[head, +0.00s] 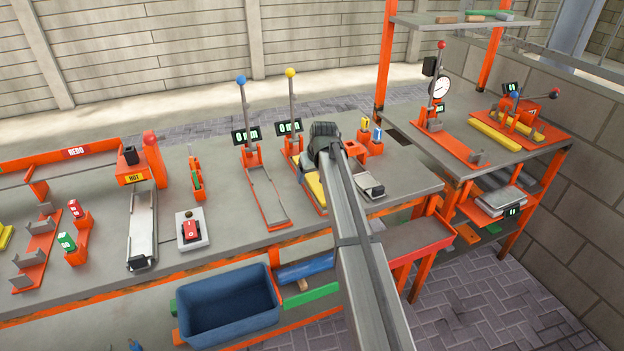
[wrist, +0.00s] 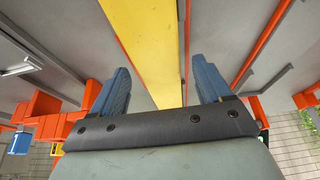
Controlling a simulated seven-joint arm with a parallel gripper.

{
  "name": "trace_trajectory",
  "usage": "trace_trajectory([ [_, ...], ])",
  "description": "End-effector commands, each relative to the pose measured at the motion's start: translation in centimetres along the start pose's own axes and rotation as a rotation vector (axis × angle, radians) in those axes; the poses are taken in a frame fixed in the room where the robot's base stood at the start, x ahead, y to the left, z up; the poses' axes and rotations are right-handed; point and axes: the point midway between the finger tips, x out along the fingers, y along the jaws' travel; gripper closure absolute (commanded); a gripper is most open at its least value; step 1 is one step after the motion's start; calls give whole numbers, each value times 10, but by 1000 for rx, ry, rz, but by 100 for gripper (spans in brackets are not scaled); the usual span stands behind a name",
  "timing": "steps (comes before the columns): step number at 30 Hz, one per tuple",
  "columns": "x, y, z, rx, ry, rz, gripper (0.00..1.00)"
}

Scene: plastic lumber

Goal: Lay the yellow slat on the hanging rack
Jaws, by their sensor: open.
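A yellow slat (head: 316,188) lies on the bench beside the yellow-knobbed lever, partly hidden behind my arm in the head view. In the wrist view the yellow slat (wrist: 152,45) runs from the top edge down between my fingers. My gripper (wrist: 160,78) is open, with one blue finger on each side of the slat and a gap to both. In the head view my gripper (head: 322,148) is mostly hidden by its own wrist. I cannot tell for sure which structure is the hanging rack; a raised shelf (head: 425,21) at upper right holds several slats.
The blue-knobbed lever station (head: 251,160) stands left of the yellow-knobbed lever (head: 292,110). Small yellow and blue blocks sit on an orange holder (head: 370,147) to the right. A blue bin (head: 228,305) is below the bench front. More yellow slats (head: 495,137) lie on the right table.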

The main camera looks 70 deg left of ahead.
Motion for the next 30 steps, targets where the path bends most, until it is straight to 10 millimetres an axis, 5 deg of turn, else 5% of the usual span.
trace_trajectory([
  [3, 0, 0, 0, 0, 0, 0, 25],
  [24, -1, 0, 0, 0, 0, 0, 91],
  [30, -1, 0, 0, 0, 0, 0, 91],
])
